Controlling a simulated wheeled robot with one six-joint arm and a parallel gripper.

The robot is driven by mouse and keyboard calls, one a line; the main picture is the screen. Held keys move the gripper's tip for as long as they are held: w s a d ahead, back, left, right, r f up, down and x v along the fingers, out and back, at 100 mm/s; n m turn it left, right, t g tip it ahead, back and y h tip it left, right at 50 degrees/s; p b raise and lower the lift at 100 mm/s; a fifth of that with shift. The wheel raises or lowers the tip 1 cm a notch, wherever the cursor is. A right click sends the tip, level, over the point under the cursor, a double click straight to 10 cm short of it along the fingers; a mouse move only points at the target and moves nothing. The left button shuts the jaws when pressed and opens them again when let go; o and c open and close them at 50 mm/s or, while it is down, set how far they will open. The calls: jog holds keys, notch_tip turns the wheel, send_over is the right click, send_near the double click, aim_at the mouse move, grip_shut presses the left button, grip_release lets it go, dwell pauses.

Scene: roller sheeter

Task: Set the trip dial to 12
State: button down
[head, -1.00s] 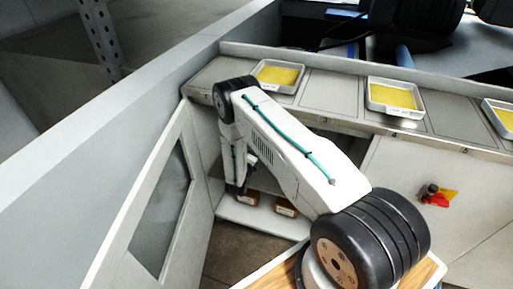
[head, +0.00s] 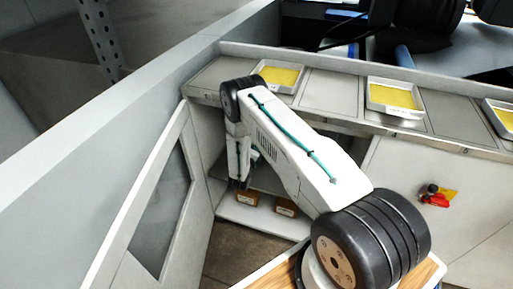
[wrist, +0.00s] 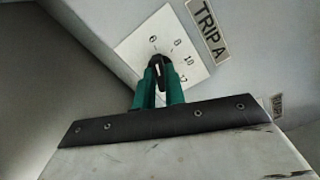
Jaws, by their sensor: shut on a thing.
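The trip dial's knob (wrist: 157,60) is small and dark. It sits on a white plate (wrist: 133,47) printed with 6, 8, 10 and 12, below a "TRIP A" label (wrist: 208,28) in the wrist view. My gripper (wrist: 158,75) has green fingers that are shut on the knob, one on each side. The fingers cover part of the knob, and I cannot tell for sure which number it points at. In the head view my gripper (head: 238,182) hangs down inside the open cabinet, and the dial is hidden there.
The open cabinet door (head: 150,215) stands to the left of my arm. Small brown boxes (head: 286,207) sit on the cabinet's low shelf. Trays of yellow material (head: 280,77) stand on the counter above.

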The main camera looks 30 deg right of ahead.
jog(key=shift+m, duration=0.4)
jog(key=m, duration=2.5)
jog(key=shift+s+d+m, duration=0.15)
jog(key=shift+s+m, duration=0.1)
jog(key=shift+m, duration=0.15)
jog(key=c, duration=1.5)
grip_release()
jog(key=shift+o, duration=0.2)
